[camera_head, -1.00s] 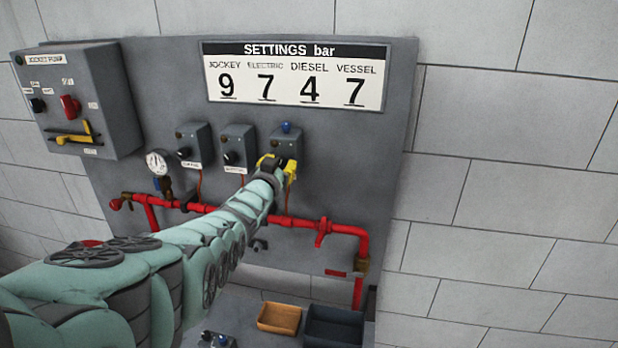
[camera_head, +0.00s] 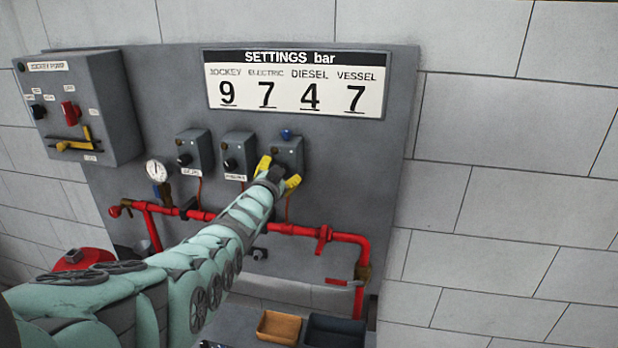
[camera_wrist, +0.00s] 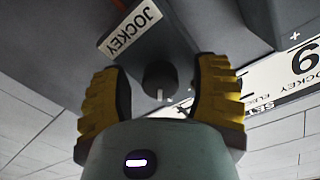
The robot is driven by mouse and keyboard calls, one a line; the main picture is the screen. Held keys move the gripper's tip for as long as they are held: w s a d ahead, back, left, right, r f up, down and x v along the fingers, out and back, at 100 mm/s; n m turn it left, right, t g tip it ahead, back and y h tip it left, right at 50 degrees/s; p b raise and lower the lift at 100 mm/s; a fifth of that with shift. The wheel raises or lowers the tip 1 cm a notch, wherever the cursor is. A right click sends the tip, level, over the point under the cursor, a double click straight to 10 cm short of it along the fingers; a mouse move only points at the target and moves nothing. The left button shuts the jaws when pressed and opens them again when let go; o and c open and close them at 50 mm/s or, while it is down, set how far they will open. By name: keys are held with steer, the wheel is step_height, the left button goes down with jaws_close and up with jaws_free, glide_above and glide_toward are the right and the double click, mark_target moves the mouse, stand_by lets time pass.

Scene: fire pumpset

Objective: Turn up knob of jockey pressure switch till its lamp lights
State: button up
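The jockey pressure switch is the rightmost of three grey boxes (camera_head: 288,150) in the head view. Its label reads JOCKEY (camera_wrist: 130,28) in the wrist view. Its dark round knob (camera_wrist: 160,76) with a short white mark stands between the two yellow fingers of my gripper (camera_wrist: 162,92). Gaps show on both sides of the knob, so the fingers are spread and not seen touching it. In the head view my gripper (camera_head: 278,174) is in front of the box and hides the knob. I cannot make out a lit lamp on this box.
Two similar switch boxes (camera_head: 238,155) (camera_head: 194,153) stand to the left. A settings board (camera_head: 295,84) above gives jockey 9. A red pipe (camera_head: 300,231) runs below. The jockey pump panel (camera_head: 80,107) is at the upper left. Bins (camera_head: 278,326) lie below.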

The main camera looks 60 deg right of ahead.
steer(key=shift+r, duration=0.1)
stand_by(0.3)
steer(key=shift+s+d+r, duration=0.1)
steer(key=shift+s+r, duration=0.05)
steer(key=shift+r, duration=0.3)
steer(key=shift+w+r, duration=0.25)
steer(key=shift+r, duration=0.65)
steer(key=shift+s+r, duration=0.1)
steer(key=shift+r, duration=3.5)
